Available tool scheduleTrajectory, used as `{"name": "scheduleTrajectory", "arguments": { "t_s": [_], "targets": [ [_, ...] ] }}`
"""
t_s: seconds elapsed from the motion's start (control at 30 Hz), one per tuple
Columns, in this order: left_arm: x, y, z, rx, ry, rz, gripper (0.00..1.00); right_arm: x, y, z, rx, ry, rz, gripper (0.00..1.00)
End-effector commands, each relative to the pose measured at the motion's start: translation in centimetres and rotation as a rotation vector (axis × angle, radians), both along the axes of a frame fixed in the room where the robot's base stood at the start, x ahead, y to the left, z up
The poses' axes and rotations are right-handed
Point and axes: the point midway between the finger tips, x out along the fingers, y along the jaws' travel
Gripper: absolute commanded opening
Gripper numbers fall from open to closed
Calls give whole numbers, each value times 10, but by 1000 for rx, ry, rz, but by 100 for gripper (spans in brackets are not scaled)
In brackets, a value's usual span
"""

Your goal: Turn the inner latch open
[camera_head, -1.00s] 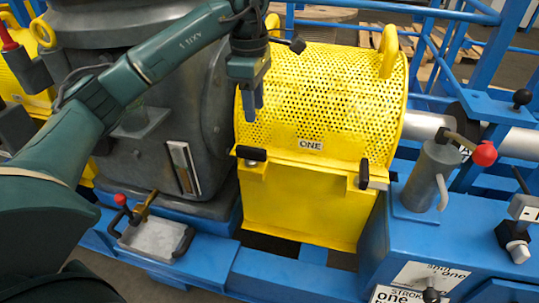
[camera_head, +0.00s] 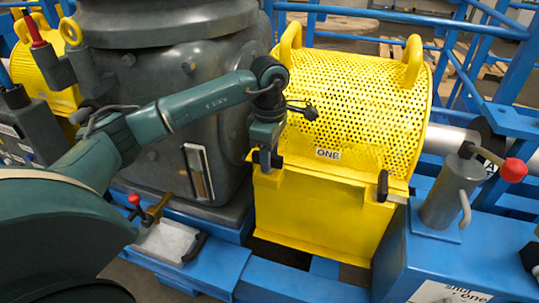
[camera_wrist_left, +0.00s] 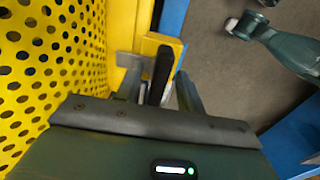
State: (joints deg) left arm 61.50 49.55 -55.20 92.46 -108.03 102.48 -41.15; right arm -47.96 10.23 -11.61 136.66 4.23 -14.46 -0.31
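The yellow perforated guard (camera_head: 352,110), labelled ONE, has a latch at each end of its front ledge. My left gripper (camera_head: 265,165) points down at the left-hand latch and mostly hides it in the head view. In the left wrist view, that latch's black handle (camera_wrist_left: 160,75) stands between the two fingers of my left gripper (camera_wrist_left: 160,88). The fingers look apart, with a gap beside the handle; contact is not clear. The right-hand latch (camera_head: 383,186) has its black handle upright at the guard's right edge. My right gripper does not show.
A grey housing (camera_head: 175,80) stands left of the guard. A grey cylinder with a red-knobbed lever (camera_head: 513,170) stands to the right. A grey plate with a red-knobbed clamp (camera_head: 168,240) lies front left. Blue frame rails (camera_head: 290,280) run along the front.

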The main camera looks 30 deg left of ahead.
Motion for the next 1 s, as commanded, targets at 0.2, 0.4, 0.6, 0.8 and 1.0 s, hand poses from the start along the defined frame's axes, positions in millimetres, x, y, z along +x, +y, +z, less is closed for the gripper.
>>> {"name": "scheduleTrajectory", "arguments": {
  "t_s": [0.2,0.4,0.6,0.8,1.0],
  "targets": [
    [0,0,-2,0,1,0,38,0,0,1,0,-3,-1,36],
    [0,0,-1,0,1,0,27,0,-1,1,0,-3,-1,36],
    [0,0,-1,0,1,-1,10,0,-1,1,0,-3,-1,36],
    [0,0,-1,0,1,-1,0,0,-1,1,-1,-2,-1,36],
    [0,0,-1,0,1,-13,0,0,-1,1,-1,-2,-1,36]
  ]
}}
